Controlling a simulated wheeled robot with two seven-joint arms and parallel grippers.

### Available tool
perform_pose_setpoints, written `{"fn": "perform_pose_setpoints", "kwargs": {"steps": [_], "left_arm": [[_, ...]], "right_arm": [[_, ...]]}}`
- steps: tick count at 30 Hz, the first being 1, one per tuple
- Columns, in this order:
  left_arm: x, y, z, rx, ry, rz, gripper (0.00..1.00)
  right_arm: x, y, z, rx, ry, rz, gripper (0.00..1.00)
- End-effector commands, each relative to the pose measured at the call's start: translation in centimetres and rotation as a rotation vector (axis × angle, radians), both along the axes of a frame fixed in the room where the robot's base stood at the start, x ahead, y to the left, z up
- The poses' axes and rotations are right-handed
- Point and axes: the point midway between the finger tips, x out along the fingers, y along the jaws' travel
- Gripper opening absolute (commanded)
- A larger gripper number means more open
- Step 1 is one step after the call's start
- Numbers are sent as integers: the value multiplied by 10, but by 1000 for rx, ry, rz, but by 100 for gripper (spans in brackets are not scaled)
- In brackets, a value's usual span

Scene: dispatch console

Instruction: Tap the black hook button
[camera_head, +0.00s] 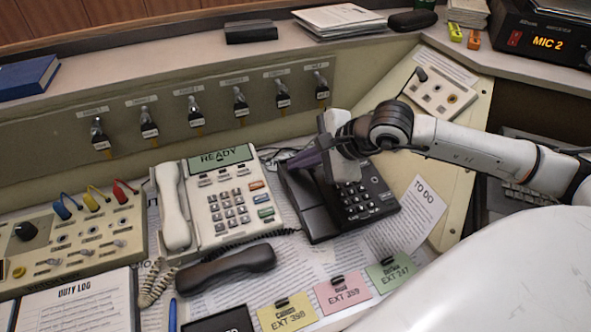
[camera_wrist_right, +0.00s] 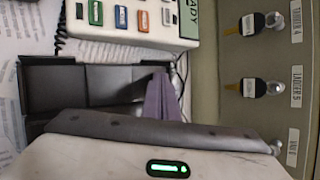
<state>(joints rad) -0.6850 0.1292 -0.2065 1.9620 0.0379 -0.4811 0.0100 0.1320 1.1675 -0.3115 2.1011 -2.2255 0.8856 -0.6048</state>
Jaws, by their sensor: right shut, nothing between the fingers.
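The black desk phone (camera_head: 316,215) sits right of the white phone, with its cradle side on the left and keypad on the right. Its handset (camera_head: 226,268) lies off the phone on the papers in front. My right gripper (camera_head: 296,161) is shut and empty, its purple-grey fingers over the upper part of the black phone. In the right wrist view the shut fingers (camera_wrist_right: 162,98) overlap the right end of the black phone's bare cradle (camera_wrist_right: 85,88). I cannot make out the hook button, nor whether the fingertips touch the phone. My left gripper is not in view.
The white phone (camera_head: 236,205) with a READY screen stands close to the left, its handset (camera_head: 172,207) in place. Key switches line the back panel (camera_head: 222,118). A TO DO sheet (camera_head: 414,205) and coloured extension cards (camera_head: 342,293) lie right and in front.

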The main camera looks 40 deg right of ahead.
Motion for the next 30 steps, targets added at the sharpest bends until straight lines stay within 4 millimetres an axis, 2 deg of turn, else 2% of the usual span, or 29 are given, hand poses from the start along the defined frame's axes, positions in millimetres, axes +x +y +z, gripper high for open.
{"fn": "perform_pose_setpoints", "kwargs": {"steps": [11,30], "left_arm": [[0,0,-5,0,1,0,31],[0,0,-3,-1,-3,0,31]], "right_arm": [[-1,-1,-8,0,8,-2,0],[-2,-1,-8,-2,16,-3,0]]}}
